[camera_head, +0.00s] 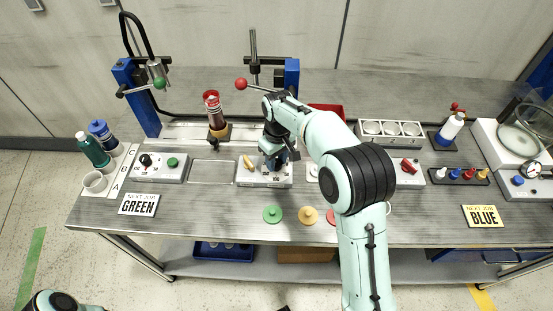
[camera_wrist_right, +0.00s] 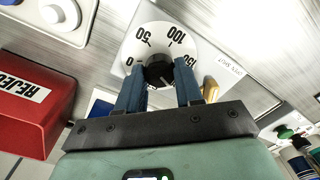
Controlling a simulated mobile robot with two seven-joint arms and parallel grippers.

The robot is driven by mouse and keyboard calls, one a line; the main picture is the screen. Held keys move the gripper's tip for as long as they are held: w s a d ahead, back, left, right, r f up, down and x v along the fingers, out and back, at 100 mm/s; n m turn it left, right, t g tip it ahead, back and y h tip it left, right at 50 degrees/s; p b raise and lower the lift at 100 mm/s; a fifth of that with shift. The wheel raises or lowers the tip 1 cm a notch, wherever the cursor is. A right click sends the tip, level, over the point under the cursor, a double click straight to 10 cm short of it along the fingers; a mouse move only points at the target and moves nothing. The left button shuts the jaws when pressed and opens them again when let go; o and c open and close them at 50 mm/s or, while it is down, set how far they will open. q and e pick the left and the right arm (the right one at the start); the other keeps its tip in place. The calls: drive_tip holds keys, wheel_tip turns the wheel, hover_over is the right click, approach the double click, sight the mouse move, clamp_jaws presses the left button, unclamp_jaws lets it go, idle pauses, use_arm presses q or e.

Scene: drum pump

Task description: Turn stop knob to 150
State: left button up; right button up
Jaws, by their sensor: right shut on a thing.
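The stop knob is a black round knob (camera_wrist_right: 160,71) in the middle of a white dial (camera_wrist_right: 158,45) marked 0, 50, 100 and 150 in the right wrist view. My right gripper (camera_wrist_right: 160,83) has its two blue fingers on either side of the knob and is shut on it. A pointer position on the knob is hard to make out. In the head view my right gripper (camera_head: 275,161) reaches down onto the grey control box (camera_head: 264,183), and its wrist hides most of the dial and knob. A yellow lever (camera_head: 248,162) stands at the box's left. My left gripper is out of view.
Left of the box are a framed recess (camera_head: 211,171) and a box with black and green knobs (camera_head: 158,168). A pump stand with a red ball (camera_head: 241,84) rises behind. A red bin (camera_wrist_right: 35,100) stands close by. Coloured discs (camera_head: 308,215) lie in front.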

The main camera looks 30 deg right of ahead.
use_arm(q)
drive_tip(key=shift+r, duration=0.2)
use_arm(e)
drive_tip(key=shift+n, duration=0.3)
drive_tip(key=n+p, duration=0.2)
drive_tip(key=n, duration=0.2)
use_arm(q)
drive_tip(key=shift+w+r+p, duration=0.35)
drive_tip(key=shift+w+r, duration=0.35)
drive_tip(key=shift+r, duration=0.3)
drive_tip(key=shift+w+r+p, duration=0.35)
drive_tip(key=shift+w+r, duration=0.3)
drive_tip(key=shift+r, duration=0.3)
use_arm(e)
drive_tip(key=shift+n, duration=2.7)
drive_tip(key=o, duration=1)
drive_tip(key=shift+o, duration=0.2)
